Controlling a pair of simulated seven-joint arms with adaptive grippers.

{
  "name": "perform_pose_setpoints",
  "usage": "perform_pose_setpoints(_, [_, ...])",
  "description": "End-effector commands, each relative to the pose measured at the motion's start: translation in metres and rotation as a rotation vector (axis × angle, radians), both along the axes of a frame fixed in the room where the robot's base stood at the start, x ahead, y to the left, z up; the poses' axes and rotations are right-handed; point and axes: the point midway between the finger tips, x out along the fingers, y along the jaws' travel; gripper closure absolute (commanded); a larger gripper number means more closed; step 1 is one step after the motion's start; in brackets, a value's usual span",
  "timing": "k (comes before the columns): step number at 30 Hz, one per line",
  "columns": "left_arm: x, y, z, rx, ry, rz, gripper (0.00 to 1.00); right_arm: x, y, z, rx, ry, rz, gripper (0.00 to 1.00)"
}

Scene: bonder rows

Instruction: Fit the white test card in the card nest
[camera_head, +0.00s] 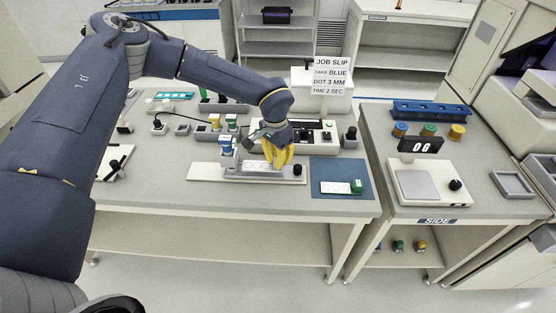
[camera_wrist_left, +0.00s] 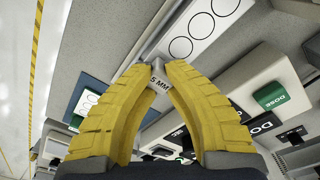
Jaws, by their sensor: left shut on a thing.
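The white test card (camera_head: 257,165), printed with a row of circles, lies along the grey card nest (camera_head: 262,179) in the head view. My left gripper (camera_head: 280,163) is at its right end, yellow fingers pointing down. In the left wrist view the card (camera_wrist_left: 206,24) runs up and right from between the fingertips (camera_wrist_left: 157,65), which are shut on its near end. The fingers partly hide the grip. I cannot tell whether the card is fully seated or just above the nest. My right gripper is not in view.
A blue mat (camera_head: 325,172) to the right holds another circle-marked card (camera_head: 335,187) with a green piece. A black knob (camera_head: 297,170) stands close right of the gripper. A blue-topped bottle (camera_head: 226,146) stands behind left. The front table strip is clear.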

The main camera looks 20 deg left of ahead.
Motion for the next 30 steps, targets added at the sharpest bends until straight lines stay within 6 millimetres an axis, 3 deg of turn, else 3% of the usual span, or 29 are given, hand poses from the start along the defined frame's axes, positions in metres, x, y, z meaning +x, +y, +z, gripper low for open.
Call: perform_pose_setpoints(30, [0.000,0.000,-0.018,0.001,0.000,-0.001,1.00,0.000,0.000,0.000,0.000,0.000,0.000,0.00])
